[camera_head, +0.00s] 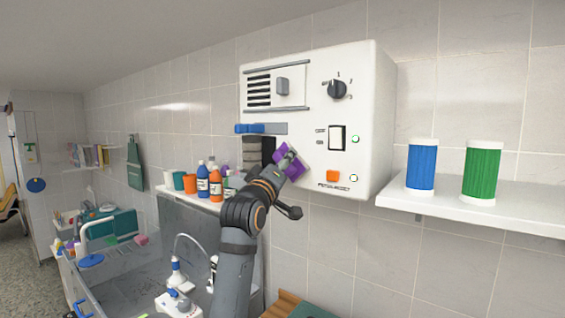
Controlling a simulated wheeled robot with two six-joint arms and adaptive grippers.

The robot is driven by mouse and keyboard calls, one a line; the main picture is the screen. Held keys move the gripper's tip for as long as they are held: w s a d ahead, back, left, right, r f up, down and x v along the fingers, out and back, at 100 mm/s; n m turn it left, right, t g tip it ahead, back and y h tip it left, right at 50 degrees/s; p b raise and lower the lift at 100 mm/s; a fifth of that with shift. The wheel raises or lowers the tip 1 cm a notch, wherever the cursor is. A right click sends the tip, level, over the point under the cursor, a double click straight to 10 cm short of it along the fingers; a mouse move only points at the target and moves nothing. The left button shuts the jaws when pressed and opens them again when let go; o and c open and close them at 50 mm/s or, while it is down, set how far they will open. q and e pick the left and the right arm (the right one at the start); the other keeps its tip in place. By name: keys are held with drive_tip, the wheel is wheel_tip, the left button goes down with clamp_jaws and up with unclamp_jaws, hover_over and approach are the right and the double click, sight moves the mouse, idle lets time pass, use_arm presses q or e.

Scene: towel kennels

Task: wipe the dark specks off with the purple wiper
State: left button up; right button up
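The purple wiper (281,153) is at the lower left of the front of the white wall unit (300,120). My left gripper (290,161) is shut on it, and purple shows around the fingers. The wiper is tilted and looks close to or against the white front; I cannot tell whether it touches. I cannot make out any dark specks; the wiper, gripper and arm hide part of the lower front. My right gripper is not in view.
The unit carries a dark knob (337,89), a black switch (337,138), an orange button (333,176) and a blue latch (250,128). A shelf (520,208) at right holds blue (421,168) and green (482,172) rolls. Bottles (216,184) stand on the left shelf.

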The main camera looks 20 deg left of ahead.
use_arm(q)
wheel_tip(320, 180, down, 3)
drive_tip(key=shift+b, duration=0.8)
drive_tip(key=shift+s, duration=0.1)
drive_tip(key=s, duration=0.1)
drive_tip(key=s+a, duration=0.1)
drive_tip(key=s, duration=0.1)
drive_tip(key=s+a, duration=0.1)
drive_tip(key=s, duration=0.1)
drive_tip(key=shift+s+b, duration=0.2)
drive_tip(key=shift+b, duration=0.1)
drive_tip(key=shift+s, duration=0.1)
drive_tip(key=s, duration=0.1)
drive_tip(key=s+a, duration=0.1)
drive_tip(key=shift+s, duration=0.35)
drive_tip(key=shift+w, duration=0.1)
